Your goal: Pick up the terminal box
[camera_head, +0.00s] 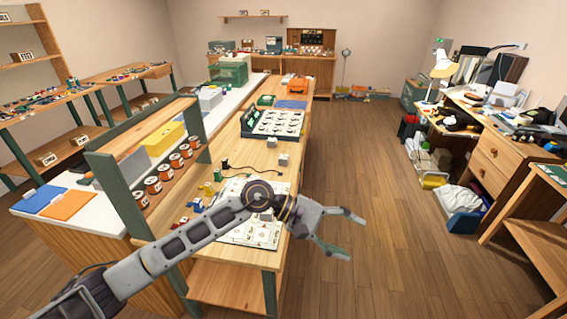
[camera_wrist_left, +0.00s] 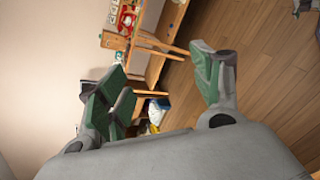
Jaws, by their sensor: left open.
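Several small pale grey-white boxes stand on the wooden workbench in the head view. One box (camera_head: 284,160) is near the bench's right edge, and another box (camera_head: 271,142) is just behind it. A third pale block (camera_head: 266,215) shows beside my left wrist, partly covered. I cannot tell which is the terminal box. My left gripper (camera_head: 347,235) is open and empty, over the floor just right of the bench's front end. In the left wrist view its fingers (camera_wrist_left: 160,75) are spread with nothing between them. My right gripper is not in view.
The workbench (camera_head: 262,183) holds a printed sheet (camera_head: 262,232), small coloured parts, a black cable (camera_head: 245,170) and a case of round dials (camera_head: 272,124). A wooden shelf with orange-banded cans (camera_head: 153,185) stands left. The floor (camera_head: 370,160) between bench and right desk is clear.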

